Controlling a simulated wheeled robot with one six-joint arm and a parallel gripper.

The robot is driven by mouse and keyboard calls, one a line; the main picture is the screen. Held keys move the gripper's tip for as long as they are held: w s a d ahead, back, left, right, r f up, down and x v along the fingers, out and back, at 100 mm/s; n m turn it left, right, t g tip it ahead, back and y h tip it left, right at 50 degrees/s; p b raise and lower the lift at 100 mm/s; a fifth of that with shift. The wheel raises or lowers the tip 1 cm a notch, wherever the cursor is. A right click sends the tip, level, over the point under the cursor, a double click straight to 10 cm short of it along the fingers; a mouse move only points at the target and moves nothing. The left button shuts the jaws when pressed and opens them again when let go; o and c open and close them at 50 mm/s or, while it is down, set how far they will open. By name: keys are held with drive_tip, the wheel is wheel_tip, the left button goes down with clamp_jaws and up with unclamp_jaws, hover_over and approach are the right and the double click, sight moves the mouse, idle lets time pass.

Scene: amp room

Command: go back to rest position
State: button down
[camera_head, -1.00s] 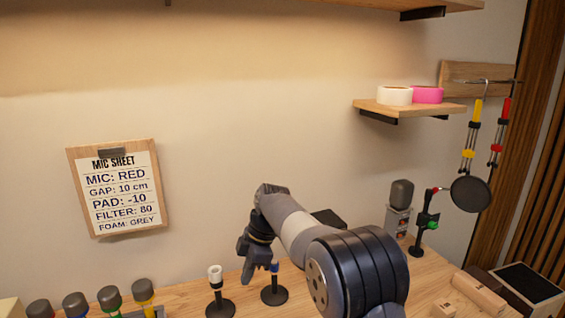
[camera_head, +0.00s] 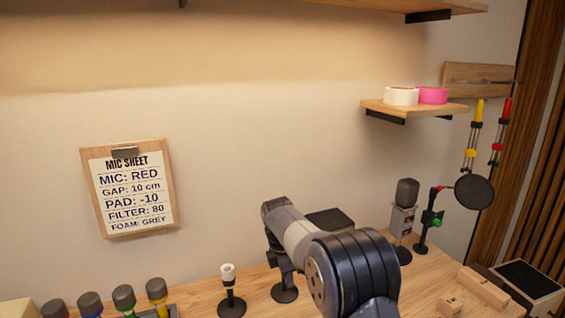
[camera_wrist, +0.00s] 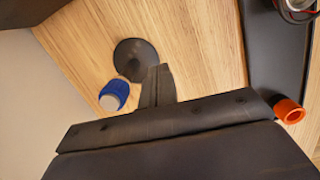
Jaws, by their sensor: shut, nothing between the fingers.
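My gripper (camera_wrist: 157,78) is shut and empty in the wrist view, its dark fingers together above the wooden bench. In the head view my arm reaches over the bench, and the gripper is hard to make out at its far end. A small stand with a round black base (camera_wrist: 130,50) is just beyond the fingertips in the wrist view. A blue-collared piece with a grey end (camera_wrist: 115,95) shows left of the fingers, apart from them. In the head view the stand's black base (camera_head: 285,294) is below my wrist.
A stand with a white top (camera_head: 228,275) is to the left, and several grey-topped mics (camera_head: 124,297) stand at the front left. A grey mic (camera_head: 407,192) and a round pop filter (camera_head: 474,192) are at the right. Wooden blocks (camera_head: 484,287) lie front right. A shelf (camera_head: 415,108) holds tape rolls.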

drive_tip(key=d, duration=0.1)
drive_tip(key=w+d+h, duration=0.1)
drive_tip(key=d, duration=0.1)
drive_tip(key=w+d+h, duration=0.1)
drive_tip(key=shift+d+f+t, duration=0.4)
drive_tip(key=shift+w+d+h, duration=0.4)
drive_tip(key=shift+d+h, duration=0.2)
drive_tip(key=shift+d, duration=0.2)
